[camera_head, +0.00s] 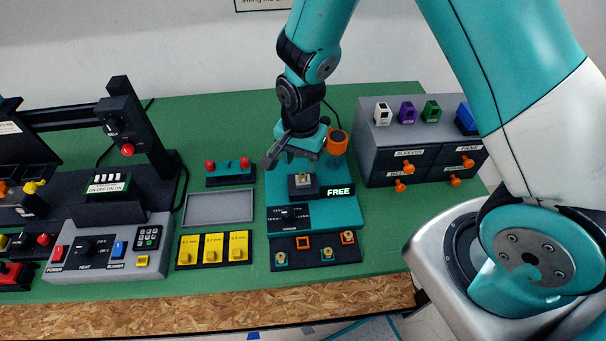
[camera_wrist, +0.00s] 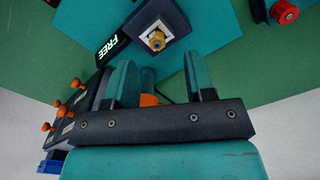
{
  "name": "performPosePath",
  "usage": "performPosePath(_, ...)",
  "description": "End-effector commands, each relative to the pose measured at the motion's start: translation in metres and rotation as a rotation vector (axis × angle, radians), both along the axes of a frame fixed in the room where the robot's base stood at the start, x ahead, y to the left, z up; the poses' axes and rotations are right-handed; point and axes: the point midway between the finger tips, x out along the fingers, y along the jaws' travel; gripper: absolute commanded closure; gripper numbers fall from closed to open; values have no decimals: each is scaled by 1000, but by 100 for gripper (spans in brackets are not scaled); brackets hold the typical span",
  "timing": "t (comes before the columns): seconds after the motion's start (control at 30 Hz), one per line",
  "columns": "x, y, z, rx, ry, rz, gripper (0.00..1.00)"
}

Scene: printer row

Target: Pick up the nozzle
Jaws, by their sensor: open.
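A brass nozzle (camera_head: 303,178) stands in a white square seat on a dark block of the teal station (camera_head: 346,213), beside a lit sign (camera_head: 338,191) reading FREE. The nozzle also shows in the wrist view (camera_wrist: 157,40), just beyond the fingertips. My gripper (camera_head: 293,156) is above and behind the block. In the wrist view my gripper (camera_wrist: 163,78) has its two teal fingers apart, with nothing held between them. Several small brass-tipped pieces (camera_head: 281,258) sit in the dark rack in front of the station.
An orange cylinder (camera_head: 337,142) stands close to the right of my gripper. A grey drawer unit (camera_head: 372,150) is at the right. An empty grey tray (camera_head: 218,208) and yellow labelled pieces (camera_head: 214,247) are at the left. A control panel (camera_head: 110,250) stands further left.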

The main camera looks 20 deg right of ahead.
Motion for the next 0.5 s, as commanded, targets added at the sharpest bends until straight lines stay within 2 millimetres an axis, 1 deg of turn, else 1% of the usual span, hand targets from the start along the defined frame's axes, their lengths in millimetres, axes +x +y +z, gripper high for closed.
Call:
performPosePath(0.07, -2, -2, -6, -1, 6, -1, 51)
performPosePath(0.3, -2, -4, -38, -1, 4, 0, 51)
performPosePath(0.4, -2, -4, -46, -1, 2, 0, 51)
performPosePath(0.5, -1, -4, -49, 0, 0, 0, 51)
